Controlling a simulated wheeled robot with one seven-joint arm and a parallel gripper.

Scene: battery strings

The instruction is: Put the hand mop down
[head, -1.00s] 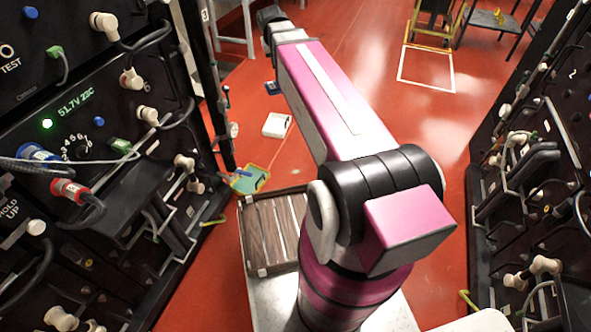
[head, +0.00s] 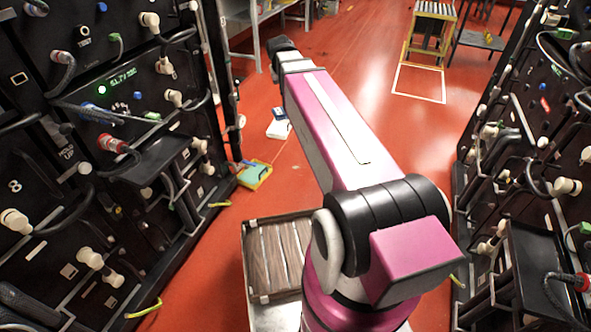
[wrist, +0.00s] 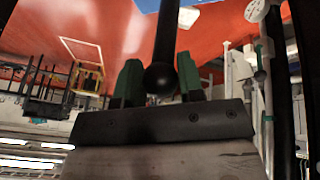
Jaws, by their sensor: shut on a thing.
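In the wrist view my gripper (wrist: 159,66) has its two green fingers closed around a black rod with a ball-shaped end, the handle of the hand mop (wrist: 160,78). The handle runs up out of the picture between the fingers. In the head view my pink arm stretches away towards the back and hides the gripper and the mop.
Tall black battery racks with plugs and cables stand left (head: 120,180) and right (head: 540,150). On the red floor lie a yellow tray with a teal cloth (head: 255,174) and a white-and-blue box (head: 279,126). A yellow stand (head: 432,32) is at the back. Open floor lies between the racks.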

